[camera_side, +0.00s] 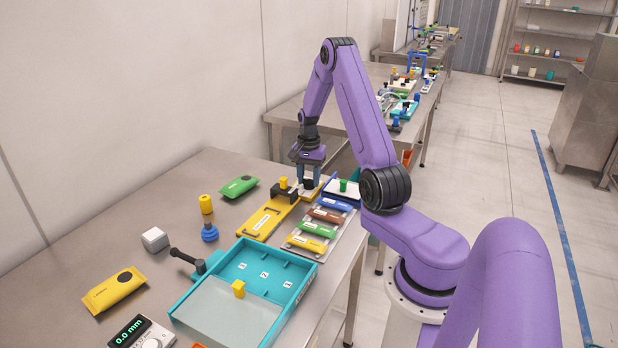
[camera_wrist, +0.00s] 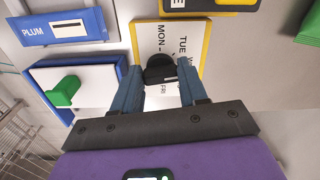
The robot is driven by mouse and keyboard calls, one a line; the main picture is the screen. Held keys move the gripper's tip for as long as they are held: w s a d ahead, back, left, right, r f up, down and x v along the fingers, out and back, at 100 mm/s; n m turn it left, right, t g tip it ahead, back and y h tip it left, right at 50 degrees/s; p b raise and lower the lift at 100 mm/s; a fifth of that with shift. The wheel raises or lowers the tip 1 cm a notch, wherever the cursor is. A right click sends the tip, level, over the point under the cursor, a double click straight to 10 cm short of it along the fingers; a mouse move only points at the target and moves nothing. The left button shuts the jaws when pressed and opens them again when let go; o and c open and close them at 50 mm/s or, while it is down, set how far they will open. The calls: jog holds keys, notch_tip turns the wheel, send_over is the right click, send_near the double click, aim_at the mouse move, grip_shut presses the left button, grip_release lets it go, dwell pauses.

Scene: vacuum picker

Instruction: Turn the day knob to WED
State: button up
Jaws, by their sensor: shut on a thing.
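The day knob (camera_wrist: 160,68) is a black knob on a white, yellow-edged plate (camera_wrist: 150,36) in the wrist view. MON and TUE are printed on the plate above the knob. A word starting with W is partly covered at the right, and FRI shows below. My gripper (camera_wrist: 159,72) has its two blue fingers shut on the knob, one on each side. I cannot tell which day the knob points to.
A white, blue-edged plate with a green handle (camera_wrist: 65,90) lies left of the knob plate, near a blue PLUM packet (camera_wrist: 62,28). A rack of coloured packets (camera_side: 318,229) and a yellow board (camera_side: 265,216) are nearby. A teal tray (camera_side: 205,272) stands nearer the camera.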

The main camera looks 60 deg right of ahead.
aim_at(308, 180)
jog(key=shift+m, duration=0.6)
jog(key=o, duration=1.1)
jog(key=shift+c, duration=0.2)
notch_tip(308, 180, up, 18)
jog(key=shift+f, duration=0.25)
